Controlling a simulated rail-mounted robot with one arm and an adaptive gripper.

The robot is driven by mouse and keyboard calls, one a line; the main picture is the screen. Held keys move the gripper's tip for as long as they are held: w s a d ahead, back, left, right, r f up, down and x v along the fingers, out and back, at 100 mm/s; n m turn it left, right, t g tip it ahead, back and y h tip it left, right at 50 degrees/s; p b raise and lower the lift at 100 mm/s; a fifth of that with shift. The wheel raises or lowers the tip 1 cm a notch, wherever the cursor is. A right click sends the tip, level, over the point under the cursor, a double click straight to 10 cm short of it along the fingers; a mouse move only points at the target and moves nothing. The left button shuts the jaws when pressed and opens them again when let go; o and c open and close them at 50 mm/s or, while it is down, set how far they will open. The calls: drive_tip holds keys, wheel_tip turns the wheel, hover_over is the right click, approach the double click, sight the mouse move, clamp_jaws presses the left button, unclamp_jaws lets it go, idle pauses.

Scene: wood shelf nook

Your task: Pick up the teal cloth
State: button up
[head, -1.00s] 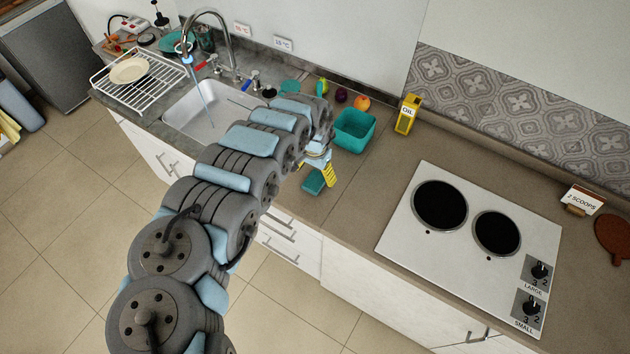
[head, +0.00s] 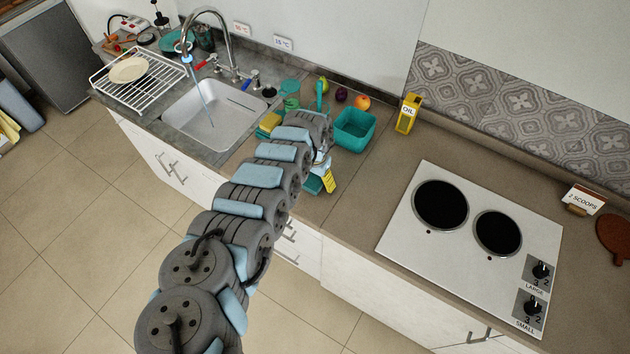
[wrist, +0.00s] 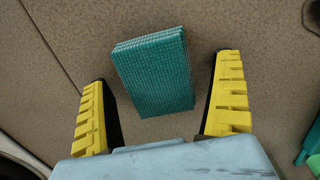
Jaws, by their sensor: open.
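The teal cloth (wrist: 153,72) is a folded, textured block lying on the brown counter. In the wrist view it sits ahead of and between the two yellow fingers of my gripper (wrist: 165,105), with counter showing on both sides of it. My gripper is open and empty. In the head view my gripper (head: 322,181) is over the counter's front part, and the cloth (head: 313,186) shows only partly beside the fingers, mostly hidden by my arm.
A teal bin (head: 355,129) stands just behind my gripper, with fruit beyond it. A yellow and green sponge (head: 269,123) lies by the sink (head: 213,115), where water runs. A yellow oil carton (head: 407,114) and the hob (head: 470,245) are to the right.

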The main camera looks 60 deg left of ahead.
drive_tip(key=c, duration=1.2)
drive_tip(key=shift+r, duration=0.15)
